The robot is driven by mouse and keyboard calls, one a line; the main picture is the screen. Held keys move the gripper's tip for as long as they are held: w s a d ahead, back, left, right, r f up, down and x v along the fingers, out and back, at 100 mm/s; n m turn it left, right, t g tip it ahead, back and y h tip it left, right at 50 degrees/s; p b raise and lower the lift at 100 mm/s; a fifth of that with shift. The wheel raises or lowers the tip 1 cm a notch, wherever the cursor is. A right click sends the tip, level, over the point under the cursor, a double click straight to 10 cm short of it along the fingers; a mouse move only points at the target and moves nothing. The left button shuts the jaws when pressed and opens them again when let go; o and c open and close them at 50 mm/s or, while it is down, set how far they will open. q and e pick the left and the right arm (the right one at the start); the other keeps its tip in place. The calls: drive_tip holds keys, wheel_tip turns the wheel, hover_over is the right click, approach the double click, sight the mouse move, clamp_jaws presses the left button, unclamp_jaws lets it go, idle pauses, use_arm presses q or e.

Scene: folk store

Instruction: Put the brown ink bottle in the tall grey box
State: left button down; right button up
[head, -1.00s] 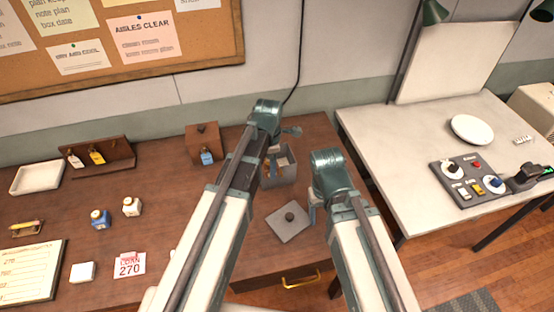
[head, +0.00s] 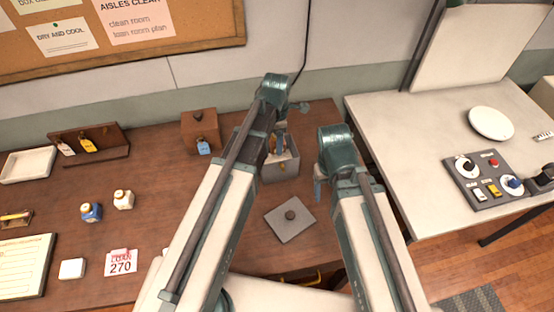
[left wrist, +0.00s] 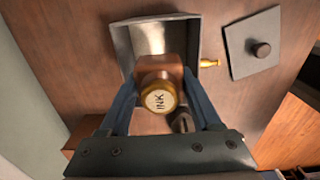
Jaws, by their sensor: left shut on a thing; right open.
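My left gripper (head: 279,142) is shut on the brown ink bottle (left wrist: 150,72), which has a gold cap marked INK in the left wrist view. The bottle is between the blue fingers, over the mouth of the tall grey box (head: 283,174). The open box also shows in the left wrist view (left wrist: 124,44); how deep the bottle sits cannot be told. In the head view the bottle is mostly hidden by my arm. My right gripper (head: 318,190) is open and empty, to the right of the box.
A grey square lid (head: 290,220) with a knob lies in front of the box. A brown wooden holder (head: 200,125) with a blue tag stands left of it. Blue (head: 91,212) and white (head: 123,200) bottles stand further left. The white table (head: 420,150) is at right.

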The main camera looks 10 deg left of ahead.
use_arm(q)
drive_tip(key=shift+f+b, duration=3.3)
drive_tip(key=shift+f, duration=0.6)
use_arm(e)
drive_tip(key=shift+f, duration=3.9)
use_arm(q)
drive_tip(key=shift+f, duration=0.2)
use_arm(e)
drive_tip(key=shift+f, duration=0.25)
use_arm(q)
drive_tip(key=shift+c, duration=1.8)
unclamp_jaws()
use_arm(e)
drive_tip(key=shift+r, duration=0.1)
use_arm(q)
drive_tip(key=shift+r, duration=0.2)
use_arm(e)
drive_tip(key=shift+r, duration=0.1)
